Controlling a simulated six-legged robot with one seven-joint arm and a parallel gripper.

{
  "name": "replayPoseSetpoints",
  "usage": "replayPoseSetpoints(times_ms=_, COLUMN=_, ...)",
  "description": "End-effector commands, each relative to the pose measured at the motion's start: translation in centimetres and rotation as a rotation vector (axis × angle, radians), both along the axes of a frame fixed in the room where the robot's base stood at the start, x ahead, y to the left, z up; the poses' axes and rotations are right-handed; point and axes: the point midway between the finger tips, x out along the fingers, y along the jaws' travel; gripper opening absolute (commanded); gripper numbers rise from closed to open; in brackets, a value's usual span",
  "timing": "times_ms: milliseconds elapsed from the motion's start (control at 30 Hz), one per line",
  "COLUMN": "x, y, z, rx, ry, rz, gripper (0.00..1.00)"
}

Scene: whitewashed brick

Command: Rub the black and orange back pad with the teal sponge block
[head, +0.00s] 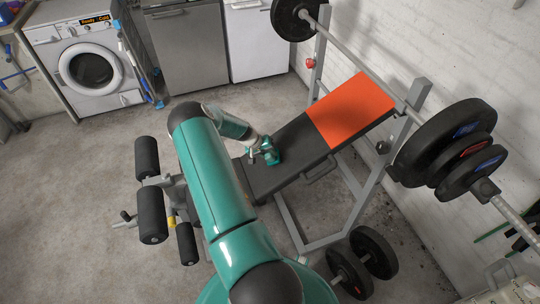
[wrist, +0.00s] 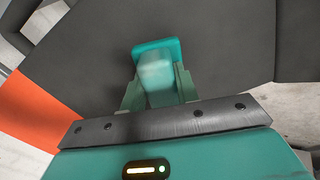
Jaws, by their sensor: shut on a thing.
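The back pad (head: 298,152) of a weight bench is black on its lower part and orange at its upper end, and it slopes up to the right in the head view. In the wrist view its black surface (wrist: 222,62) fills most of the picture, with the orange part (wrist: 28,112) at the left. My gripper (wrist: 158,92) is shut on the teal sponge block (wrist: 156,52), which sits between the two fingers. In the head view my gripper (head: 268,154) is at the black part of the pad. I cannot tell whether the sponge touches the pad.
A barbell with black weight plates (head: 445,140) rests on the rack at the right. Black foam rollers (head: 151,214) stand at the bench's left end. More plates (head: 350,265) are below right. A washing machine (head: 90,66) stands at the back left. The concrete floor is open at left.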

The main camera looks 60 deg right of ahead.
Motion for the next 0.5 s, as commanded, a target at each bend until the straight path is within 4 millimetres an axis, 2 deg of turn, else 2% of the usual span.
replayPoseSetpoints(times_ms=300, x=1.3, y=1.1, z=2.7, rx=-0.001, ry=-0.003, rz=0.002, gripper=0.06)
replayPoseSetpoints(times_ms=500, x=1.8, y=1.6, z=3.8, rx=-0.001, ry=-0.002, rz=0.001, gripper=0.06)
